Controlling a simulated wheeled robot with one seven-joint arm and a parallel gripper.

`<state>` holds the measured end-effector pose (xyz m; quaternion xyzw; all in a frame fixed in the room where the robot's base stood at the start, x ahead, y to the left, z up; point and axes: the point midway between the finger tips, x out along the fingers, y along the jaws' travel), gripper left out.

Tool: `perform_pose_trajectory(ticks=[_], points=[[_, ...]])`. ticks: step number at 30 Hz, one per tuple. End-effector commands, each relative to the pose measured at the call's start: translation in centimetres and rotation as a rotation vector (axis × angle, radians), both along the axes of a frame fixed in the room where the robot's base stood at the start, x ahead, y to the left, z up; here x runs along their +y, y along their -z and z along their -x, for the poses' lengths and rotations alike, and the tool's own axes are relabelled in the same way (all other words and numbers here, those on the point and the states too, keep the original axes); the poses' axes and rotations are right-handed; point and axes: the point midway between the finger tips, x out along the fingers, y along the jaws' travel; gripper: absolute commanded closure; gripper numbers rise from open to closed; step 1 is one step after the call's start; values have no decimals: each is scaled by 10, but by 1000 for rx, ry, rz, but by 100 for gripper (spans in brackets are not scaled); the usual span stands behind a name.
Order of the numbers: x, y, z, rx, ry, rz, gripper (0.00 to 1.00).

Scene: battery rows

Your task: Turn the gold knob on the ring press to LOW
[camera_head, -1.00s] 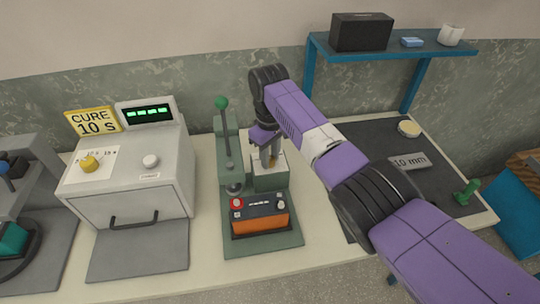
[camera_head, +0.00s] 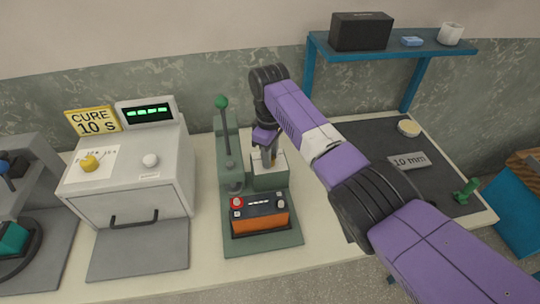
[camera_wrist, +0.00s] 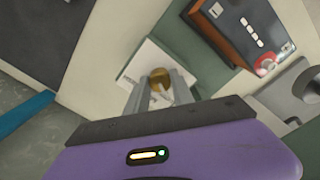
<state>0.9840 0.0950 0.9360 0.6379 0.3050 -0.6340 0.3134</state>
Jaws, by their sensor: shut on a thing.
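The ring press (camera_head: 229,150) is a green stand with an upright lever topped by a green ball, in the middle of the head view. Its gold knob (camera_wrist: 159,79) sits on a white labelled plate (camera_wrist: 150,62) in the wrist view; the lettering is partly covered and I cannot read the setting. My gripper (camera_wrist: 161,90) is shut on the gold knob, its two fingers on either side. In the head view my gripper (camera_head: 269,156) reaches down onto the press's block and mostly hides the knob.
An orange and black battery (camera_head: 260,215) sits on the press base, close to my gripper. A grey cure oven (camera_head: 130,180) with its own gold knob (camera_head: 88,163) stands to the left. A dark mat (camera_head: 380,140) with a 10 mm block (camera_head: 408,162) lies to the right, below a blue shelf (camera_head: 385,52).

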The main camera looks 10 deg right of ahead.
Motion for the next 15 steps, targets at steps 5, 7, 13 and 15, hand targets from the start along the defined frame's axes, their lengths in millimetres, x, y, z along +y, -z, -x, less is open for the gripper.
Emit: perform_pose_trajectory(ticks=[5,7,13,15], points=[[0,0,0,-1,-1,1,50],[0,0,0,-1,-1,1,50],[0,0,0,-1,0,1,50],[0,-2,0,-1,0,0,50]])
